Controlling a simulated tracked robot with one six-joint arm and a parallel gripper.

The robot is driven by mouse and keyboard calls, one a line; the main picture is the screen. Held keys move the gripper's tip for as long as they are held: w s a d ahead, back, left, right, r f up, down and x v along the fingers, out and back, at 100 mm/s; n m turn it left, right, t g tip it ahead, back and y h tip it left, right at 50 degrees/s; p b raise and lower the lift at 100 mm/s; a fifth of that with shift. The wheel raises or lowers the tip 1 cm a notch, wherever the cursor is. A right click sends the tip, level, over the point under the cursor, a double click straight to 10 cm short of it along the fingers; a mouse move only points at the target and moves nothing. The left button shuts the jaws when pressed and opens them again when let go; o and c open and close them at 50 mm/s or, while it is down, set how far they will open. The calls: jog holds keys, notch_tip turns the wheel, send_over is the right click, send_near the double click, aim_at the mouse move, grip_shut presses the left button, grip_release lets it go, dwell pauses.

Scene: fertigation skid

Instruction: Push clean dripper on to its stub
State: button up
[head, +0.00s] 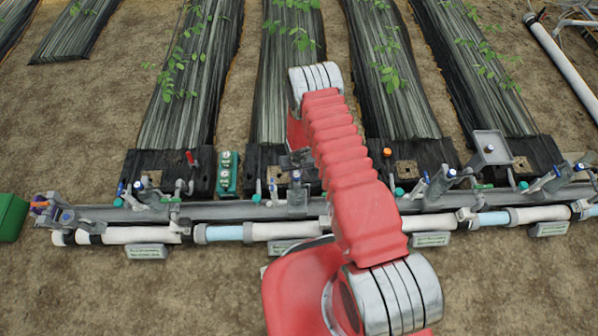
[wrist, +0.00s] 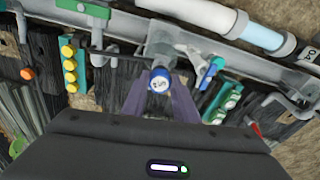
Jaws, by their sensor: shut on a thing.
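Between the fingertips sits a small round piece with a blue rim and a pale marked face (wrist: 160,80), which I take to be the dripper. It is in front of the grey metal channel (wrist: 185,42). The stub cannot be made out, and I cannot tell whether the piece touches one. In the head view my red arm hides most of the gripper.
A green holder with several yellow caps (wrist: 70,66) stands left of my gripper. A green holder with pale round pieces (wrist: 226,103) stands right; it also shows in the head view (head: 227,173). A white pipe (head: 130,235) and small valves line the rail. Planted black beds lie behind.

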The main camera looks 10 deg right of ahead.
jog(key=shift+f, duration=1.7)
dwell(1.9)
jog(key=o, duration=1.1)
jog(key=shift+c, duration=0.2)
jog(key=shift+r, duration=4.55)
